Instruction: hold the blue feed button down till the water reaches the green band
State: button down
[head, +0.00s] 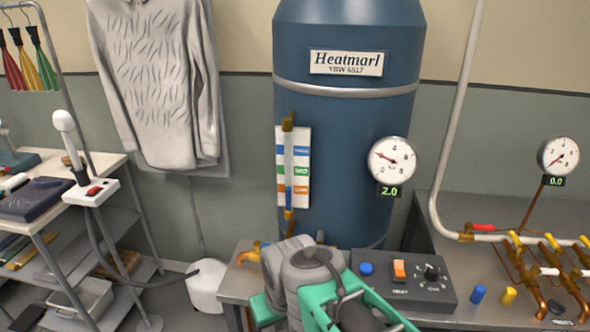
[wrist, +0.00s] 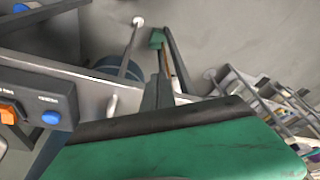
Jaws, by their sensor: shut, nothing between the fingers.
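The blue feed button (head: 366,269) is at the left end of the dark control box (head: 440,290). It also shows at the left of the wrist view (wrist: 51,118), to the side of my fingers and apart from them. The sight glass (head: 289,165) stands on the blue boiler (head: 345,220) before a plate with blue, green and orange bands. Blue water shows low in the tube, seemingly below the green band (head: 301,171). My gripper (wrist: 158,42) is shut and empty. In the head view my grey and green arm is left of the button; my fingertips are not clear there.
The box also carries an orange switch (head: 399,270) and a black knob (head: 432,272). The boiler gauge (head: 391,160) has a display reading 2.0. A shelf cart (head: 60,230) is at the left.

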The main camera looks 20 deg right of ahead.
notch_tip(320, 180, up, 10)
jog(key=p, duration=0.6)
jog(key=shift+a+p, duration=0.2)
jog(key=shift+p, duration=0.2)
jog(key=shift+w+d+f+t, duration=0.15)
jog(key=shift+w+f+t, duration=0.15)
jog(key=shift+f, duration=0.2)
